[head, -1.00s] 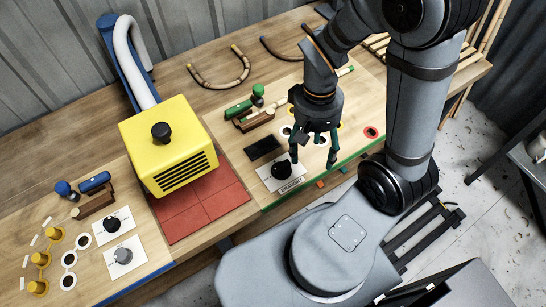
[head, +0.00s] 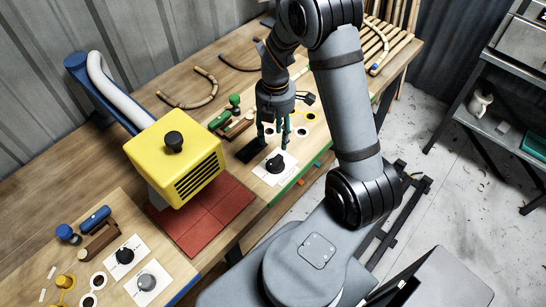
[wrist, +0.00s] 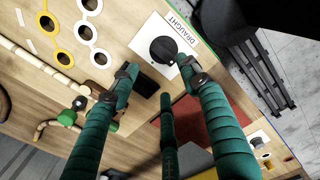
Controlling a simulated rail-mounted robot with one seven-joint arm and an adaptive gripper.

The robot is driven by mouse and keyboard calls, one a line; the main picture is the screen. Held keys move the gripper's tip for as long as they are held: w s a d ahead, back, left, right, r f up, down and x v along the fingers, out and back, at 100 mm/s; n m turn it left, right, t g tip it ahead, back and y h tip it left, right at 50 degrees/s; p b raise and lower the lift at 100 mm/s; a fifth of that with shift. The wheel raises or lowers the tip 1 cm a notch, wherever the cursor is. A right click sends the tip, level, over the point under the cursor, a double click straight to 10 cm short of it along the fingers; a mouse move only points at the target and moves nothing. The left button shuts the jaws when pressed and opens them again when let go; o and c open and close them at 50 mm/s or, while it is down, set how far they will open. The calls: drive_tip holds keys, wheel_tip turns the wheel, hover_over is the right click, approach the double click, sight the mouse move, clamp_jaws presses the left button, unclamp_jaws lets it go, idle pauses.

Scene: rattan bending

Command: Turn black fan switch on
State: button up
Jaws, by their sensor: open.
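A black round knob (head: 275,163) sits on a white plate on the workbench, near the green front edge. In the wrist view the same knob (wrist: 163,50) shows close up, its plate labelled "DRAUGHT". My gripper (head: 272,138) has dark green fingers pointing down, just behind this knob in the head view. In the wrist view my gripper (wrist: 158,70) is open and empty, with the knob beyond and between its fingertips. I cannot tell whether any finger touches it. Another black knob (head: 125,256) sits on a white plate at the lower left.
A yellow hood (head: 170,155) with a black top knob stands over red tiles (head: 225,205). A grey knob (head: 147,281) lies below the left black knob. A dark flat block (head: 247,151) lies beside my fingers. Green clamp parts (head: 222,118) and bent rattan (head: 195,103) lie behind.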

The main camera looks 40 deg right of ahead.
sight(274, 159)
drive_tip(key=shift+n, duration=0.6)
drive_tip(key=f, duration=0.3)
drive_tip(key=f+p, duration=0.1)
drive_tip(key=f, duration=0.2)
drive_tip(key=f+p, duration=0.1)
drive_tip(key=f, duration=0.3)
drive_tip(key=shift+a+f, duration=0.1)
drive_tip(key=shift+a, duration=0.15)
drive_tip(key=c, duration=0.3)
drive_tip(key=c, duration=0.8)
clamp_jaws()
